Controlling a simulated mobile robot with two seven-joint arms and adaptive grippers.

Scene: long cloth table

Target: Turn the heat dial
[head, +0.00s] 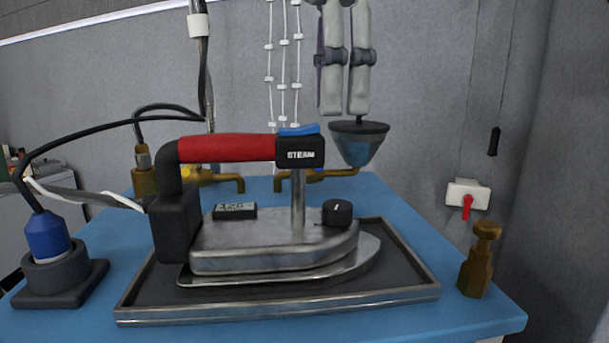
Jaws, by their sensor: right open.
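A clothes iron stands on a dark tray with a metal rim (280,309). The iron has a red handle (228,148) with a black grip end marked STEAM and a blue button (299,130). A round black dial (337,213) with a light pointer mark sits on top of the iron's grey metal body (265,244), toward its right end. A small display (235,211) with digits is left of the dial. The dial is uncovered and nothing touches it from above. I cannot make out either of my grippers in the head view.
On the blue table (462,313) a blue plug in a black base (48,240) stands left and a brass fitting (480,260) right. Cables run to the iron's left end. A funnel (359,143) and grey tubes hang behind. Open space lies right of the dial.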

